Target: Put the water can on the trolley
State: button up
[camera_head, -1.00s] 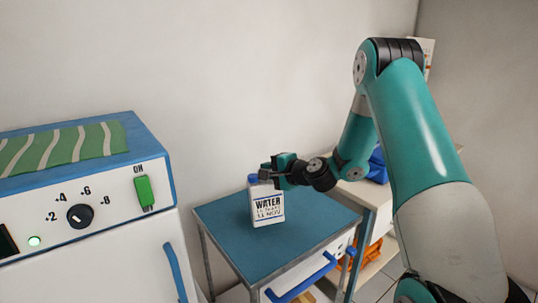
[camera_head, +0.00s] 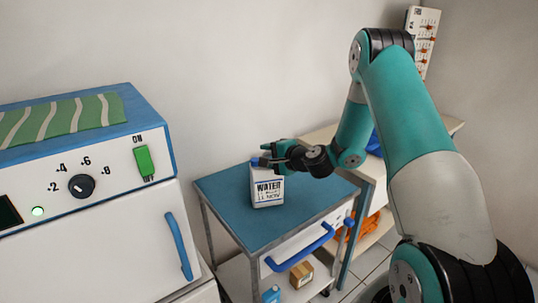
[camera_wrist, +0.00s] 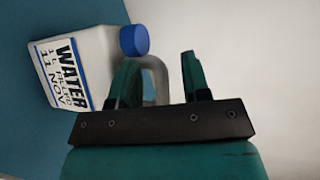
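The water can (camera_head: 267,187) is a white jug with a blue cap and a "WATER" label. It is upright at the blue top of the trolley (camera_head: 220,195) and appears to rest on it. My gripper (camera_head: 268,161) is at the can's upper part, by the cap. In the wrist view the can (camera_wrist: 82,70) lies left of my gripper (camera_wrist: 160,75), with its handle between the two fingers. The fingers are apart, with a visible gap beside the handle. The back of the can is hidden.
A white and blue machine (camera_head: 90,245) with a green switch stands at the left. A cream shelf unit (camera_head: 372,170) stands right of the trolley. A small brown box (camera_head: 301,274) is on the trolley's lower shelf. The trolley top is clear around the can.

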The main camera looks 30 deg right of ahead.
jog(key=b+v, duration=0.3)
jog(key=v, duration=0.8)
jog(key=s+a+r+n+g+y, duration=0.2)
jog(key=a+n+g, duration=0.15)
jog(key=a, duration=0.35)
jog(key=s+a+r+n+g+y, duration=0.1)
jog(key=s+a+n+g+y, duration=0.1)
jog(key=a+n, duration=0.4)
jog(key=s+a+r+n+g+y, duration=0.2)
jog(key=a+n, duration=0.1)
jog(key=a, duration=0.5)
jog(key=s+a+r+n+g+h, duration=0.1)
jog(key=s+a+n+g+h, duration=0.1)
jog(key=s+n, duration=0.3)
jog(key=s+a+r+n+g+h, duration=0.2)
jog(key=s+a+n+g, duration=0.3)
jog(key=s, duration=0.8)
jog(key=shift+s+a+n+h, duration=0.25)
jog(key=shift+s+n+h, duration=0.15)
jog(key=shift+n+h, duration=0.2)
